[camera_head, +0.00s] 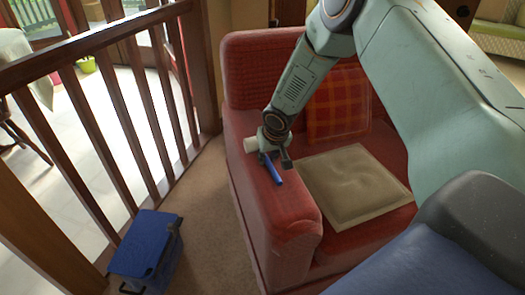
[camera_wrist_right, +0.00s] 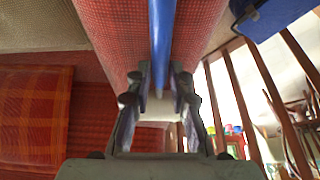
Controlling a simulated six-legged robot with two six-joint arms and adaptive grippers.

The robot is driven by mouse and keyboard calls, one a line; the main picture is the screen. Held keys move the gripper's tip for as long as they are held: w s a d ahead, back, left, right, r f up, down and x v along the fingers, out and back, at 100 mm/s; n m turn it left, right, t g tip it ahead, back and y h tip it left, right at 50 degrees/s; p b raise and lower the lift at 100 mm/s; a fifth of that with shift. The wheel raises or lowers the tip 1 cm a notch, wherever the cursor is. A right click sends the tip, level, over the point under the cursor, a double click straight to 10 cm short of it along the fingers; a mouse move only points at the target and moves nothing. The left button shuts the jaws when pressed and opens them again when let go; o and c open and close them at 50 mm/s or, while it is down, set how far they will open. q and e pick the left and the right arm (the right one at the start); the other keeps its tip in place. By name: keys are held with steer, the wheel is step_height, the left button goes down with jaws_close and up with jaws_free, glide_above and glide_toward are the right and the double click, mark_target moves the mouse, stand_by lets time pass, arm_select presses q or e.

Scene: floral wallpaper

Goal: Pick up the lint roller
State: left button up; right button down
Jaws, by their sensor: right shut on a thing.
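The lint roller has a blue handle and a white roller end. In the head view its blue handle (camera_head: 274,172) is over the red sofa's armrest, with the white end at the gripper's left. My right gripper (camera_head: 274,158) is shut on the lint roller, low over the armrest top. In the right wrist view the blue handle (camera_wrist_right: 161,35) runs up from between the two fingers (camera_wrist_right: 158,90), and the white end is partly hidden behind them. I cannot tell whether the roller still touches the armrest. My left gripper is not in view.
The red sofa (camera_head: 290,228) holds a beige cushion (camera_head: 352,186) and a plaid cushion (camera_head: 338,103). A wooden railing (camera_head: 140,95) stands at left. A blue box (camera_head: 146,245) is on the carpet beside it.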

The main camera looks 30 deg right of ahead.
mark_target(268, 159)
steer(key=shift+r, duration=0.2)
step_height(268, 159, up, 10)
steer(key=p, duration=0.4)
steer(key=c, duration=1.8)
jaws_free()
jaws_close()
